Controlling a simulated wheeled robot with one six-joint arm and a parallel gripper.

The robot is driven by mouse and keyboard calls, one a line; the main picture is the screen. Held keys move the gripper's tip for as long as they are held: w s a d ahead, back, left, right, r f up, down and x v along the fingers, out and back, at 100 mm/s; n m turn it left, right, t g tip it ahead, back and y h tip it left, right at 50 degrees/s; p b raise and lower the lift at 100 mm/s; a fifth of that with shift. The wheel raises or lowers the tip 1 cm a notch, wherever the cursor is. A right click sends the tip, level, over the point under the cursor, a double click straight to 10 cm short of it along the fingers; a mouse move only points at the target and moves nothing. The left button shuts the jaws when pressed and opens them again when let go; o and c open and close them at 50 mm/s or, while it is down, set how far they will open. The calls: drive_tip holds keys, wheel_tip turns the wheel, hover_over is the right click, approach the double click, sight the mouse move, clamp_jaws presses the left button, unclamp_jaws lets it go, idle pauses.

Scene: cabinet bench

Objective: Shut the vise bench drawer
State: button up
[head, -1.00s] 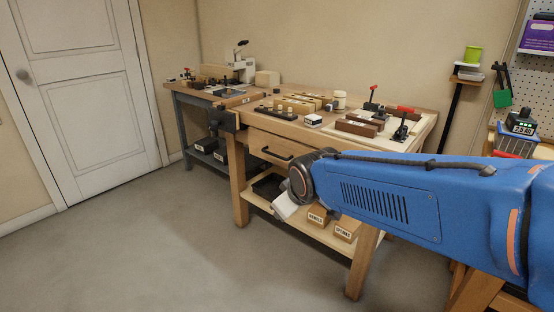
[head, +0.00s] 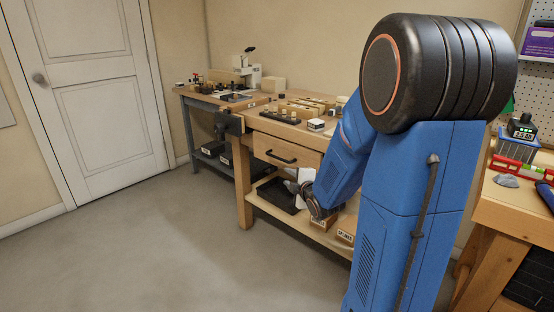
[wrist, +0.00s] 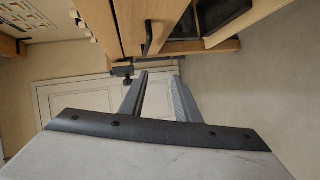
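The vise bench drawer (head: 268,146) is a wooden front with a dark bar handle (head: 280,159), under the bench top beside the dark vise (head: 229,124). How far it stands out is hard to tell. My gripper (head: 303,177) is below and right of the handle in the head view, partly hidden by my arm. In the wrist view its two fingers (wrist: 161,80) are apart with nothing between them. The handle also shows in the wrist view (wrist: 148,38), just beyond the fingertips and apart from them.
A lower shelf (head: 270,209) holds a black tray (head: 278,194) and labelled boxes (head: 345,237). Blocks and tools stand on the bench top. A second bench (head: 187,98) stands behind. The floor (head: 150,240) in front is clear. A white door (head: 107,100) is at left.

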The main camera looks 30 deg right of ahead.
sight(277, 157)
drive_tip(key=shift+w+d+f+n+t+y, duration=0.7)
drive_tip(key=shift+d+f+n+t, duration=0.6)
drive_tip(key=shift+d+n+t, duration=0.9)
drive_tip(key=shift+n+g, duration=0.3)
drive_tip(key=w, duration=0.5)
drive_tip(key=w+r, duration=0.1)
drive_tip(key=w, duration=1.1)
drive_tip(key=shift+w+d+r, duration=0.15)
drive_tip(key=shift+w, duration=0.1)
clamp_jaws()
